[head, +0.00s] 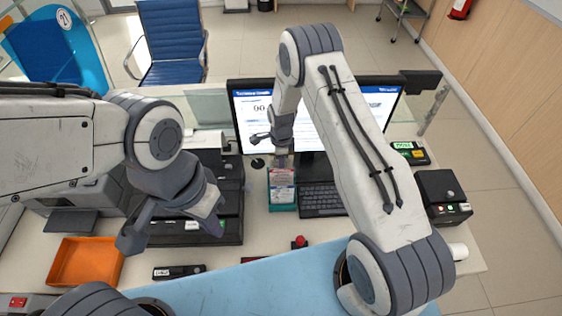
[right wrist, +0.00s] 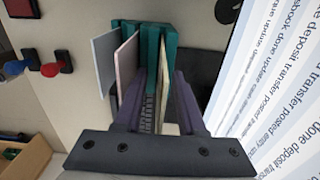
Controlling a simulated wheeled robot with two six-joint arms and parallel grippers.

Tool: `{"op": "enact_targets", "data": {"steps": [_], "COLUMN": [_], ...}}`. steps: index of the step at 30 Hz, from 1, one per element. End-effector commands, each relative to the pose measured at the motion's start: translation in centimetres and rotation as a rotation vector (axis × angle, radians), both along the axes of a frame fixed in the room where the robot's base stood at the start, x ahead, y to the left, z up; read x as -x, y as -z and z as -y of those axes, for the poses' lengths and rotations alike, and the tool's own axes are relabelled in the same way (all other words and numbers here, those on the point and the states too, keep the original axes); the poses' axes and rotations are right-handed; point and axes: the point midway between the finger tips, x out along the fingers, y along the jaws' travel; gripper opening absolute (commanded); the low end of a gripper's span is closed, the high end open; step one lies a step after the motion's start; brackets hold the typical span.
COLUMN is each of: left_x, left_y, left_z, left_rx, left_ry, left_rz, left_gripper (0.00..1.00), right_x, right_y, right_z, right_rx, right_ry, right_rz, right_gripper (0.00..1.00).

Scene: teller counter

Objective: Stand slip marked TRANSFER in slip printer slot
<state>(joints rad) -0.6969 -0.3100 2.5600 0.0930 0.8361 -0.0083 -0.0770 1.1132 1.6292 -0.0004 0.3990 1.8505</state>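A teal slip holder (head: 283,207) stands in front of the monitor, with upright slips (head: 282,178) in it. The right wrist view shows the holder (right wrist: 128,30) with a white slip (right wrist: 104,62), a pink slip (right wrist: 126,63) and a cream slip (right wrist: 163,85). I cannot read TRANSFER on any of them. My right gripper (right wrist: 160,95) is at the holder, its fingers apart, with the cream slip showing between them; no grip is visible. My left gripper (head: 172,232) is open and empty above the left of the counter. I cannot tell for certain which machine is the slip printer.
A large black machine (head: 230,232) lies beneath my left gripper. An orange tray (head: 88,262) is at the left. The monitor (head: 250,115) and keyboard (head: 318,198) are beside the holder. A black box with lit buttons (head: 440,188) stands at the right. A red button (head: 299,241) sits near the front.

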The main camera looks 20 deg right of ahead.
Motion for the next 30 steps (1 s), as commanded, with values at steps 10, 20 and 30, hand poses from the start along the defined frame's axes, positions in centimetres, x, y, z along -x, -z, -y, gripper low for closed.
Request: {"op": "enact_targets", "data": {"steps": [10,20,30], "left_x": [0.0,0.0,0.0], "left_y": [-0.1,-0.1,-0.9], "left_z": [0.0,0.0,0.0], "left_rx": [0.000,0.000,0.000], "left_ry": [0.000,0.000,-0.001], "left_rz": [0.000,0.000,0.000], "left_gripper": [0.00,0.00,0.00], "right_x": [0.0,0.0,0.0], "right_y": [0.4,0.4,-0.7], "right_z": [0.0,0.0,0.0], "right_rx": [0.000,0.000,0.000], "right_ry": [0.000,0.000,0.000], "right_rz": [0.000,0.000,0.001], "right_gripper": [0.39,0.00,0.00]}}
